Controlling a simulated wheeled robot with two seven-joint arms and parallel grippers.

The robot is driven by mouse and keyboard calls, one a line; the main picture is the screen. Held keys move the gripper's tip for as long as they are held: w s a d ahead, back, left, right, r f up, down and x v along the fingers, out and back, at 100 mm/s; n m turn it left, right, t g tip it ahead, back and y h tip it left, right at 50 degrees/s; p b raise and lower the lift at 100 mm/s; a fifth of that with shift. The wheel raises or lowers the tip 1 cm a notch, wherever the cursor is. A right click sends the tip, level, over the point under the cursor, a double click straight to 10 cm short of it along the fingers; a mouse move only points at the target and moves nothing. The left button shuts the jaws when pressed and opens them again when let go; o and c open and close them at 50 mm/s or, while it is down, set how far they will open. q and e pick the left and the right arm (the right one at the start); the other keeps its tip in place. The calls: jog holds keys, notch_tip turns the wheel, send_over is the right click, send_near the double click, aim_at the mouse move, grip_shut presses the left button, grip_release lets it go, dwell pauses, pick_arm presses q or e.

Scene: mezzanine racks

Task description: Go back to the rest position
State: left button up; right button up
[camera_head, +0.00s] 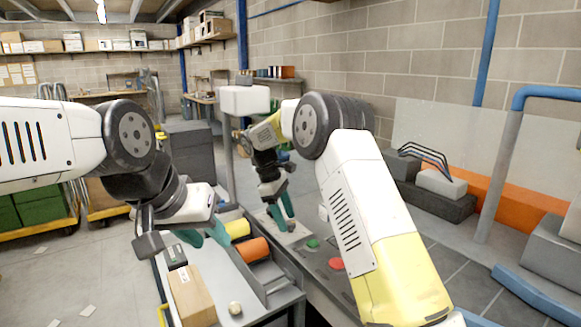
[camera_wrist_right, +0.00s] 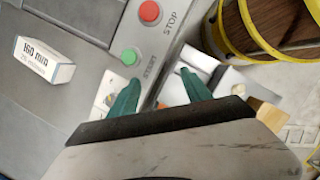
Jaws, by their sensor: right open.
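My left gripper (camera_head: 205,237) hangs over the near part of the grey workbench at centre left in the head view. Its two teal fingers are spread, with nothing visible between them. My right gripper (camera_head: 282,220) points down near the control panel, left of the green and red buttons. In the right wrist view its teal fingers (camera_wrist_right: 160,92) are apart and empty. Below them lie the green START button (camera_wrist_right: 130,56) and the red STOP button (camera_wrist_right: 150,12) on the grey panel.
A white box marked "160 mm" (camera_wrist_right: 43,60) lies left in the wrist view. A blue-topped post (camera_head: 500,170) stands at the right.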

jog(key=s+d+r+m+t+y, duration=0.1)
jog(key=s+d+r+m+y, duration=0.15)
jog(key=s+d+r, duration=0.35)
jog(key=s+d+r+m+t+y, duration=0.1)
jog(key=s+d+r+m, duration=0.4)
jog(key=r, duration=0.4)
jog(key=s+d+m+t+y, duration=0.1)
jog(key=s+d+m+t, duration=0.1)
jog(key=s, duration=0.8)
jog(key=s+d+m+t+y, duration=0.1)
jog(key=s+m, duration=0.3)
jog(key=s, duration=0.7)
jog(key=shift+d+t, duration=0.9)
jog(key=shift+r, duration=0.1)
